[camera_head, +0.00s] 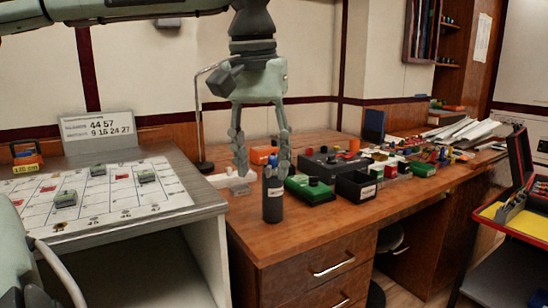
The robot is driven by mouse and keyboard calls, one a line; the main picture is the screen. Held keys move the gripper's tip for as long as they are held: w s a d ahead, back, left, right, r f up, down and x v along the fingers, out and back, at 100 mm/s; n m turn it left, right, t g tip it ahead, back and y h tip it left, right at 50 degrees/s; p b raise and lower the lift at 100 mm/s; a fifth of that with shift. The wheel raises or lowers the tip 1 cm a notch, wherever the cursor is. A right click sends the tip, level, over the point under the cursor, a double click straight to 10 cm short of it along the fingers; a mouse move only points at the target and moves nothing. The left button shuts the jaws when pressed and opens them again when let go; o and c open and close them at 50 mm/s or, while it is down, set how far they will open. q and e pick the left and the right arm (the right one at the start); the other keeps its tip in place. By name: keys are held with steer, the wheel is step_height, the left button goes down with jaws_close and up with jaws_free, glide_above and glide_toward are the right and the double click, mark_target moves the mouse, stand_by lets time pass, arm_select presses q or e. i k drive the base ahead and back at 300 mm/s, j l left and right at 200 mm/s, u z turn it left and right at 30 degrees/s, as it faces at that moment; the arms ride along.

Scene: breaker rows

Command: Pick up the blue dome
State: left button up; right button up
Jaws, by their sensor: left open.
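My left gripper (264,172) hangs from above with its two fingers pointing down and spread apart. It is open and seems empty, over the left part of the wooden desk (310,233). A dark blue-grey cylinder (272,203) stands upright on the desk below the gripper, with a small bluish top (272,162) that may be domed. The right finger overlaps this top in the picture; I cannot tell whether they touch. No other clear blue dome stands out; the small parts farther right are too small to tell. My right gripper is not in view.
A green box (310,190), a black bin (356,187) and a dark box with knobs (333,164) crowd the desk right of the cylinder. A thin stand (200,120) rises behind. A grid board (100,195) lies at left. The desk's front edge is clear.

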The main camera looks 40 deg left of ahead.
mark_target(272, 160)
steer(key=i+j, duration=0.7)
steer(key=j, duration=0.2)
